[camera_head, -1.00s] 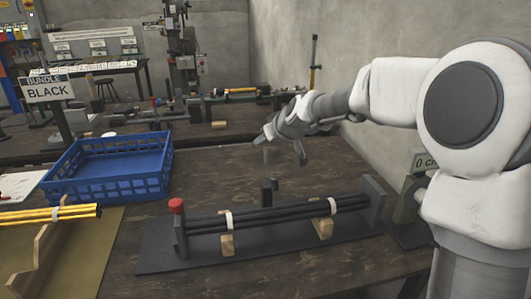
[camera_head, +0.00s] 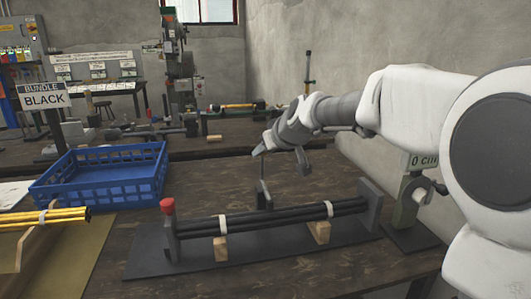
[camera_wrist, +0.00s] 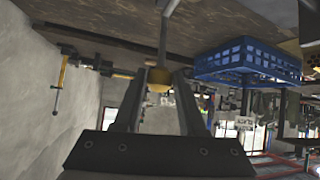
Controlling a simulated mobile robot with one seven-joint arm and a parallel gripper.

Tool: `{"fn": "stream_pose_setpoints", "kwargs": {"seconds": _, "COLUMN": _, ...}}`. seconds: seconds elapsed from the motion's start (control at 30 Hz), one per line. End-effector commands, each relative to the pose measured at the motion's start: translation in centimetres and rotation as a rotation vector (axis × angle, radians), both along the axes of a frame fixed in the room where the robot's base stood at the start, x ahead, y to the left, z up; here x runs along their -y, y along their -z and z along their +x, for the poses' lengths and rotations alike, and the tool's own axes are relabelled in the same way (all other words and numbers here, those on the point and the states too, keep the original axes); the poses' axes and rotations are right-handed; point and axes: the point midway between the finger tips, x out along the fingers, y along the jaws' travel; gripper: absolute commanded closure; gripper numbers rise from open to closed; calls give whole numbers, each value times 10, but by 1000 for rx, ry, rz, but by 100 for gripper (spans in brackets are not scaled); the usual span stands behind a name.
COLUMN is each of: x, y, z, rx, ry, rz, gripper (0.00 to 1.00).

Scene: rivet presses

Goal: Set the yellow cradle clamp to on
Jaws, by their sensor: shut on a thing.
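A dark cradle (camera_head: 345,231) holds a bundle of black rods (camera_head: 270,219) on the table. A clamp lever (camera_head: 264,197) stands just behind the bundle, near its middle. The gripper (camera_head: 279,165) is shut on this knob, above the cradle's rear side. In the head view, the knob itself is hidden by the gripper.
A red-capped post (camera_head: 168,218) stands at the cradle's left end. A blue crate (camera_head: 100,185) is behind left, beside a "BUNDLE BLACK" sign (camera_head: 44,96). Yellow rods (camera_head: 40,217) lie at far left. A gauge stand (camera_head: 408,200) is at right. The table's front is clear.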

Motion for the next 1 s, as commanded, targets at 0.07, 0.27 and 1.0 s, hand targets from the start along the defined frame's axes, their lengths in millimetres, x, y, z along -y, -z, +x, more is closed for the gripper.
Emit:
{"fn": "stream_pose_setpoints", "kwargs": {"seconds": 0.07, "x": -1, "y": 11, "z": -4, "rx": -25, "ry": -7, "rz": -3, "gripper": 100}}
{"fn": "stream_pose_setpoints", "kwargs": {"seconds": 0.27, "x": -1, "y": 11, "z": -4, "rx": -25, "ry": -8, "rz": -2, "gripper": 100}}
{"fn": "stream_pose_setpoints", "kwargs": {"seconds": 1.0, "x": -1, "y": 3, "z": -3, "rx": -13, "ry": -4, "rz": -1, "gripper": 30}}
